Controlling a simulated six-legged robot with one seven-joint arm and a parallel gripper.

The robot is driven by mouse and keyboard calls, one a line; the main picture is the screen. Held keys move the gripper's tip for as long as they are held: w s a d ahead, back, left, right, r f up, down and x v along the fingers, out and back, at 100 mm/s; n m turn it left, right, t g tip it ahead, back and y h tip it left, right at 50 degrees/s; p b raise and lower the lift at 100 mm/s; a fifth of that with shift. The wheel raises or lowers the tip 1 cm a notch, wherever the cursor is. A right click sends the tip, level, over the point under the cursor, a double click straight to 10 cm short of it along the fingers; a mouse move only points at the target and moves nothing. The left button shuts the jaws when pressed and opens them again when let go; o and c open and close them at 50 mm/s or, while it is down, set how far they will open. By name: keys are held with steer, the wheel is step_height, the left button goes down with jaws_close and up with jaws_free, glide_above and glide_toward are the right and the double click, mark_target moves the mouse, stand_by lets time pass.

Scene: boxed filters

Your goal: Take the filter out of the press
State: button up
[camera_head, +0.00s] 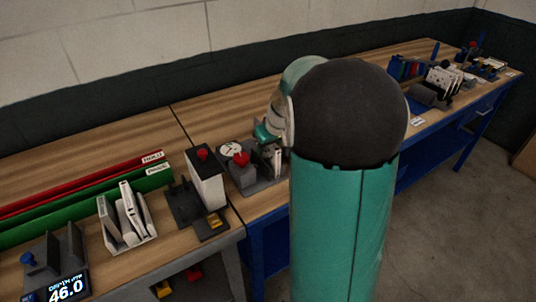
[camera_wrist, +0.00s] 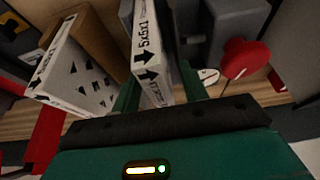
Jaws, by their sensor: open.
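The press is a grey fixture with a red knob (camera_head: 240,159) on the bench, partly hidden behind my arm. In the wrist view its grey block (camera_wrist: 237,22) and red knob (camera_wrist: 245,58) are at the upper right. A thin white boxed filter (camera_head: 277,163) stands upright at the press's right side. In the wrist view the filter (camera_wrist: 148,45), printed with black arrows and "5x5x1", reaches down between my fingers. My gripper (camera_wrist: 160,92) is open, with one green finger on each side of the filter. I cannot tell whether either finger touches it.
Another white panel with black arrows (camera_wrist: 78,72) stands close on the left in the wrist view, with a brown face behind it. Left of the press are a white box with a red button (camera_head: 205,178) and a holder of white filters (camera_head: 127,215). Wood shows behind the press.

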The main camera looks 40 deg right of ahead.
steer(key=shift+f, duration=0.2)
stand_by(0.7)
jaws_close()
